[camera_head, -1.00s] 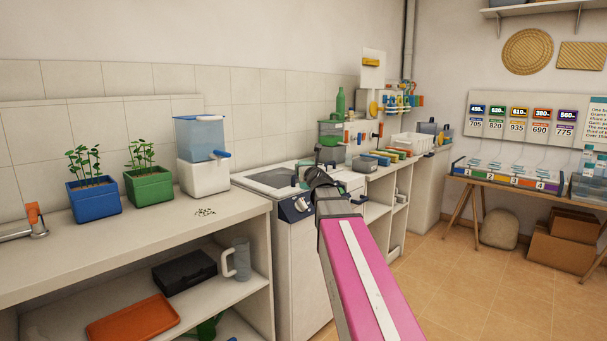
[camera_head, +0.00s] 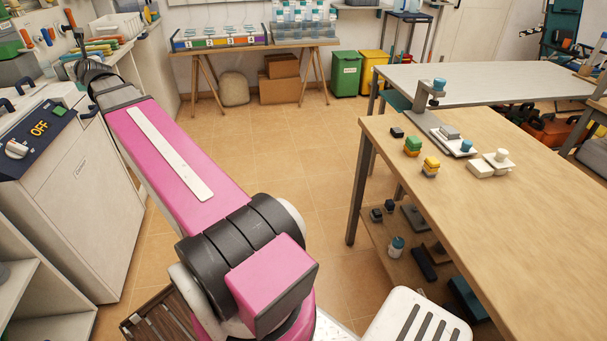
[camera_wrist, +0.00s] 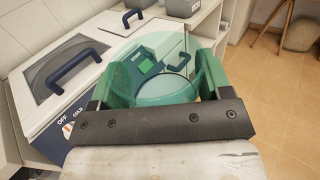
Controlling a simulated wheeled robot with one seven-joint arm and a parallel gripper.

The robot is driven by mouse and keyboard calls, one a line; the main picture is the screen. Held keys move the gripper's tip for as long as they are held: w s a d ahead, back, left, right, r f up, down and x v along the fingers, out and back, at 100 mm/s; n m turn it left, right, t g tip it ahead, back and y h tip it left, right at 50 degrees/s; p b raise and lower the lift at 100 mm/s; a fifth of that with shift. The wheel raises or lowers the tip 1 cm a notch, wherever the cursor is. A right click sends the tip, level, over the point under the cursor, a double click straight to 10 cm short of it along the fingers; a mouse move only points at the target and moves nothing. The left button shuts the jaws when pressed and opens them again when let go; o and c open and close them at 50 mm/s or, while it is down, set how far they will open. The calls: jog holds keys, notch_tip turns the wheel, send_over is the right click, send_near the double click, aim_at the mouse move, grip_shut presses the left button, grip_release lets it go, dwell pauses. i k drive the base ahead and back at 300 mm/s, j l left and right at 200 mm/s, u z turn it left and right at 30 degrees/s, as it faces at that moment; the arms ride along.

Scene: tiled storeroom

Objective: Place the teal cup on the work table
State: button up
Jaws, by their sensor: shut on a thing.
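My gripper (camera_wrist: 158,84) is shut on the teal cup (camera_wrist: 165,88), a see-through teal vessel that shows between the two green fingers in the wrist view. The cup is held in front of and above the white appliance with the blue handle. In the head view my arm reaches to the upper left, and its dark end hides the cup and fingertips. The work table (camera_head: 540,225), with a wooden top and grey legs, stands on the right of the head view, well apart from my gripper.
A lower shelf holds small items. Open tiled floor (camera_head: 310,160) lies between the appliance (camera_head: 75,190) and the table.

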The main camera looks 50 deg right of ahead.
aim_at(525, 248)
jog(key=i+z, duration=0.1)
jog(key=z, duration=0.5)
jog(key=i+z, duration=0.1)
jog(key=z, duration=0.55)
jog(key=i+j+z, duration=0.1)
jog(key=z, duration=0.5)
jog(key=j+z, duration=0.15)
jog(key=z, duration=0.45)
jog(key=j+z, duration=0.2)
jog(key=z, duration=0.4)
jog(key=j+z, duration=0.15)
jog(key=z, duration=0.5)
jog(key=j+z, duration=0.2)
jog(key=z, duration=0.4)
jog(key=j+z, duration=0.1)
jog(key=z, duration=0.5)
jog(key=k, duration=0.05)
